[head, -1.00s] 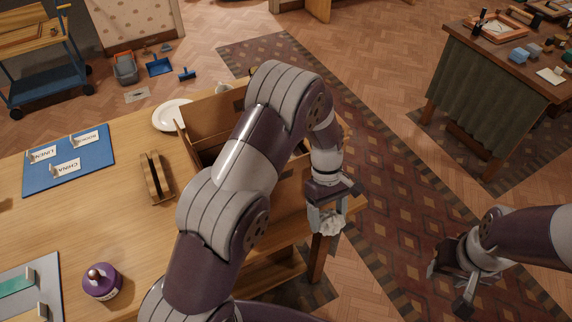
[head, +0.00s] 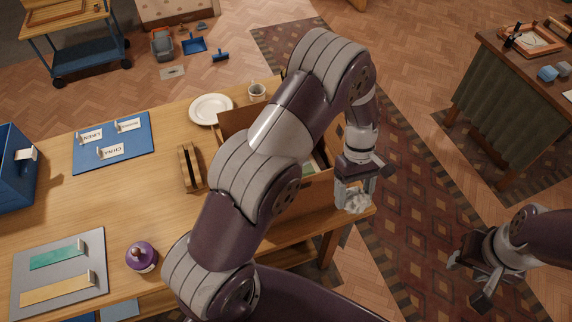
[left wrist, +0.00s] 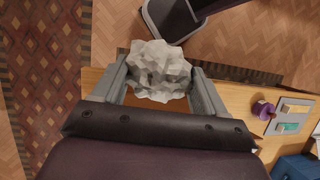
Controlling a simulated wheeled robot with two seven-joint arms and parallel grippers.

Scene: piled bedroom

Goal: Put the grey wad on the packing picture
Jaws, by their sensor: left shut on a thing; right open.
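The grey wad (head: 356,203) is a crumpled, pale lump. My left gripper (head: 355,193) is shut on it and holds it near the right front corner of the wooden table (head: 150,205), beside the open brown box (head: 308,192). In the left wrist view the wad (left wrist: 160,70) sits between the two fingers. My right gripper (head: 474,275) is open and empty over the floor at the lower right. I cannot tell for sure which thing is the packing picture; a small card (head: 172,72) with a faint drawing lies on the floor. My left arm hides part of the box.
A blue mat (head: 85,160) with labelled cards, a white plate (head: 210,109), a cup (head: 257,92), a wooden holder (head: 190,167), a purple bottle (head: 142,257) and a grey board (head: 60,300) are on the table. A blue crate (head: 14,180) stands at left. A draped table (head: 500,100) stands right.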

